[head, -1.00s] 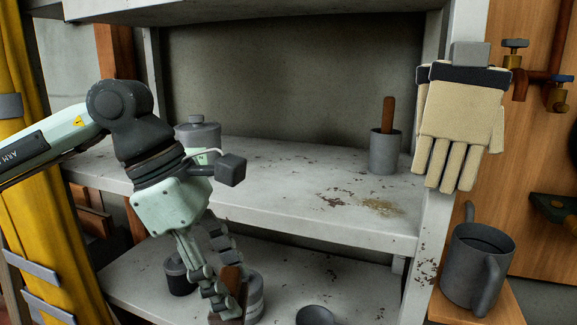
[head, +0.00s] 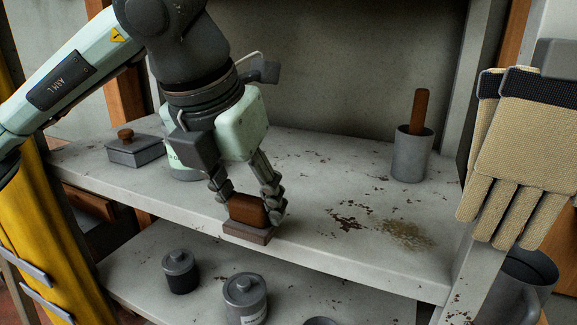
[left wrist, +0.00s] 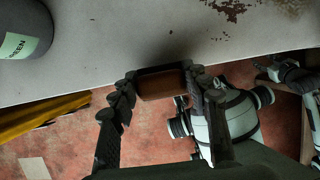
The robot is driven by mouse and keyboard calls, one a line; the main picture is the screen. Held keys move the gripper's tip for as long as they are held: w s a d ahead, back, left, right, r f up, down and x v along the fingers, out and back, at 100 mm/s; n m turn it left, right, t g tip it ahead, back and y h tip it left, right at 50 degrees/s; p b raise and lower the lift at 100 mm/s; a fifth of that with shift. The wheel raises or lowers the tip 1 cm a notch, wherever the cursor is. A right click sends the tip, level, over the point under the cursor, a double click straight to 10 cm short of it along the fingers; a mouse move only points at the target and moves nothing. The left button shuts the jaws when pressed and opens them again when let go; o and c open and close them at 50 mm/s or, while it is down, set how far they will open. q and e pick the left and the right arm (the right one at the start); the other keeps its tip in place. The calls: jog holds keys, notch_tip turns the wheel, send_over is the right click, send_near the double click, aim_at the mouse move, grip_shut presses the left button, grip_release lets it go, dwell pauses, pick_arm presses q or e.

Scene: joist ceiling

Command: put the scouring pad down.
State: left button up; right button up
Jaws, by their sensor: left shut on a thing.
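The scouring pad (head: 247,211) is a brown block with a darker, flat lower part. My left gripper (head: 246,205) is shut on it, one finger on each side, at the front edge of the upper shelf (head: 310,205). In the left wrist view the pad (left wrist: 162,83) sits between the fingertips and overlaps the line of the shelf's front edge. I cannot tell whether its underside touches the shelf. What looks like my right gripper (left wrist: 275,72) shows small and dark at the right of the left wrist view; its jaws are unclear.
A grey cup (head: 411,155) with a brown handle in it stands at the right of the upper shelf. A lidded box (head: 136,150) stands at the left. Lidded jars (head: 245,300) stand on the lower shelf. Gloves (head: 525,150) hang at the right. The shelf's middle is clear.

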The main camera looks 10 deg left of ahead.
pick_arm(q)
jog(key=w, duration=0.3)
jog(key=w+d+p, duration=0.1)
jog(key=w, duration=0.3)
jog(key=w+d, duration=0.1)
jog(key=w, duration=0.3)
jog(key=shift+d+p, duration=0.15)
jog(key=shift+p, duration=0.15)
jog(key=shift+w+f, duration=0.15)
jog(key=shift+w, duration=0.05)
jog(key=shift+f, duration=0.15)
pick_arm(e)
jog(key=f, duration=0.5)
jog(key=shift+w+a, duration=0.15)
jog(key=shift+w, duration=0.05)
pick_arm(q)
jog(key=shift+f, duration=0.15)
jog(key=o, duration=1)
pick_arm(e)
jog(key=shift+r, duration=0.4)
jog(key=shift+r, duration=0.1)
